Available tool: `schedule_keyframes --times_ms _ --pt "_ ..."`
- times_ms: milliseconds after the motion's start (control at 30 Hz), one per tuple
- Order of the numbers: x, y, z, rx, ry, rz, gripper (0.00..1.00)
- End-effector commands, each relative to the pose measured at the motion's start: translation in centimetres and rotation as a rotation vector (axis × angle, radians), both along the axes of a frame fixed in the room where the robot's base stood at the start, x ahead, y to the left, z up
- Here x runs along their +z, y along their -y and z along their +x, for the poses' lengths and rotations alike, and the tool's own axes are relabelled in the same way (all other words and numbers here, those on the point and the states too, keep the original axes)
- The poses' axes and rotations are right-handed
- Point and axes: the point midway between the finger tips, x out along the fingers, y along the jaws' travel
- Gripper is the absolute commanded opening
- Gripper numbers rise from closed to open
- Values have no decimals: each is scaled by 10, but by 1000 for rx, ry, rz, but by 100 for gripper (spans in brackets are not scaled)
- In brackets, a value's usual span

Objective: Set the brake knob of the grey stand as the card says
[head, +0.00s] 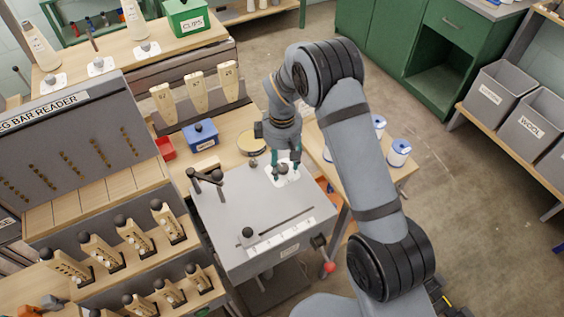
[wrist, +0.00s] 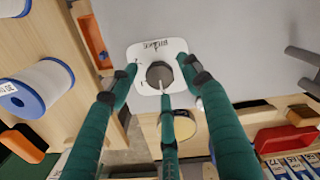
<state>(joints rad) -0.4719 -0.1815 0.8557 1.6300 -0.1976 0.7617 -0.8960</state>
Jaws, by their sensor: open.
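The grey stand (head: 240,210) is in the middle of the head view. Its brake knob (wrist: 158,74) is a dark round knob on a white plate (wrist: 146,54) marked BRAKE, upside down in the wrist view. A pale pointer line on the knob points to the bottom of that view. My gripper (head: 284,168) is over the knob, at the stand's back right corner. Its teal fingers (wrist: 160,80) are open and spread around the knob, with gaps visible at the left and right fingers. I cannot make out a card with a setting.
Black-knobbed levers (head: 206,177) rise from the stand's left side. A slider knob (head: 248,233) and a numbered strip (head: 283,243) are at its front. A blue box (head: 201,134) stands behind it. White spools (head: 399,152) stand to the right.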

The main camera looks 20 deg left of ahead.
Motion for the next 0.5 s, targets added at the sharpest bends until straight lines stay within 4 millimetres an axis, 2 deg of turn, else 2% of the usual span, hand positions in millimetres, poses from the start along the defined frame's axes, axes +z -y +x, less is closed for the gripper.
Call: schedule_keyframes --times_ms 167,500 --pt "0 0 0 0 0 0 47" --pt "0 0 0 0 0 0 27"
